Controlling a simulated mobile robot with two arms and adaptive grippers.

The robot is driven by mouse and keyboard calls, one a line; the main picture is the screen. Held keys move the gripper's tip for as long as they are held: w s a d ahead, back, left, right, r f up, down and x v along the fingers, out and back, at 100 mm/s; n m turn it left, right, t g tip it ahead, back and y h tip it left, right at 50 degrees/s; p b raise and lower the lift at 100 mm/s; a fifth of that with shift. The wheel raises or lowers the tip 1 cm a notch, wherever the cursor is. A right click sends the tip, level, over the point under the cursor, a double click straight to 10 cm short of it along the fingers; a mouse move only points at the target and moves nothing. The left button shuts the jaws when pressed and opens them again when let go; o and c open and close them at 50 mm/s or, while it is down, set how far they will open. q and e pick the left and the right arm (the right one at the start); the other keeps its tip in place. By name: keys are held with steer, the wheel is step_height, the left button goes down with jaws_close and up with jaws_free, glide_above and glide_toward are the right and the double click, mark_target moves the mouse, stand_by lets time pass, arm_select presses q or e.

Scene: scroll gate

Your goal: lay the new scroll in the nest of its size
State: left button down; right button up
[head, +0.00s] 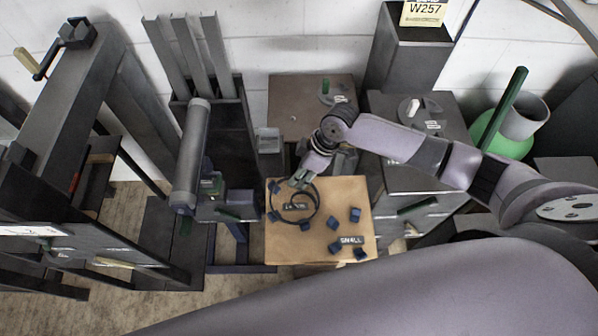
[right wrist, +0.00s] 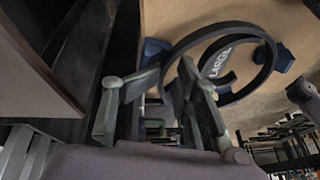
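The scroll, a dark coiled strip (head: 318,208), is at the left of the tan board (head: 320,188), around the LARGE label (head: 294,206). Blue blocks (head: 305,226) stand close around its outside; I cannot tell whether it rests fully on the board. It also shows as a dark ring in the right wrist view (right wrist: 268,62). The SMALL nest, several blue blocks (head: 333,222) by a SMALL label (head: 351,240), is empty at the right. My left gripper is out of view.
A grey roller (head: 190,150) on a dark frame stands left of the board. Dark cabinets (head: 310,100) stand behind it, with small parts on top. A green ball-like vessel (head: 495,130) is at the right.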

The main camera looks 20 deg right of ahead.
steer(key=v, duration=1.2)
stand_by(0.3)
